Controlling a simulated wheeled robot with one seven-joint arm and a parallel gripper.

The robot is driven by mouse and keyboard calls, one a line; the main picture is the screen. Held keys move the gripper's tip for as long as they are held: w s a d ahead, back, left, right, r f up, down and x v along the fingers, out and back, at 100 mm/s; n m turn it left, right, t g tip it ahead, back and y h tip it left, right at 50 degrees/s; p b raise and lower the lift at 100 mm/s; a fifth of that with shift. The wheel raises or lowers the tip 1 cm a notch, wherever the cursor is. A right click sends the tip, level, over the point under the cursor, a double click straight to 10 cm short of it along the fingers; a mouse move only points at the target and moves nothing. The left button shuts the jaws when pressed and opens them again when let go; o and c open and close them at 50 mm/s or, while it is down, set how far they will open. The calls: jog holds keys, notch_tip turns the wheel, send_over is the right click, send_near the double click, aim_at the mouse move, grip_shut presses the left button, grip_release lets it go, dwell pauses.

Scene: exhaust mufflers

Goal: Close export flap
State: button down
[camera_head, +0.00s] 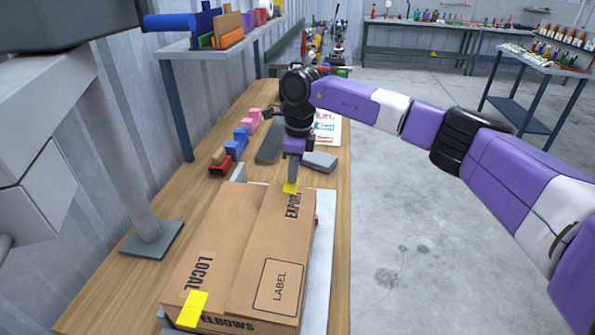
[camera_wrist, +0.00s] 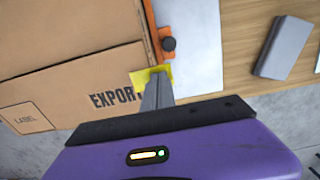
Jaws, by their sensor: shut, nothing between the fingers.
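A cardboard box (camera_head: 236,245) sits on the wooden bench. Its export flap (camera_head: 280,237), marked EXPORT, lies about flat across the right part of the top, beside the part marked LOCAL. A yellow tab (camera_head: 290,187) is at the far end of the export flap. My gripper (camera_head: 292,180) points down with shut fingers at this tab, with nothing held. In the wrist view the fingertips (camera_wrist: 156,80) overlap the yellow tab (camera_wrist: 146,76) next to the word EXPORT; whether they press on it I cannot tell. A second yellow tab (camera_head: 192,308) is at the near LOCAL end.
Grey blocks (camera_head: 320,161) and a row of coloured parts (camera_head: 241,138) lie on the bench beyond the box. A grey post (camera_head: 147,227) stands left of the box. A shelf (camera_head: 216,45) with coloured items is above left. The floor at right is open.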

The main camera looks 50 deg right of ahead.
jog(key=shift+w+a+f, duration=0.1)
jog(key=shift+w+f, duration=0.05)
jog(key=shift+f, duration=0.35)
dwell(0.3)
jog(key=shift+s+d+f, duration=0.2)
jog(key=shift+s+f, duration=0.05)
jog(key=shift+s, duration=0.15)
jog(key=shift+s+d+f, duration=0.15)
jog(key=shift+s+f, duration=0.05)
jog(key=shift+s, duration=0.2)
jog(key=r, duration=0.1)
jog(key=r+p, duration=0.1)
jog(key=r, duration=0.1)
jog(key=r+p, duration=0.1)
jog(key=r, duration=0.1)
jog(key=shift+w+a, duration=0.15)
jog(key=shift+w, duration=0.25)
notch_tip(320, 180, up, 10)
jog(key=b, duration=0.1)
jog(key=shift+b, duration=0.4)
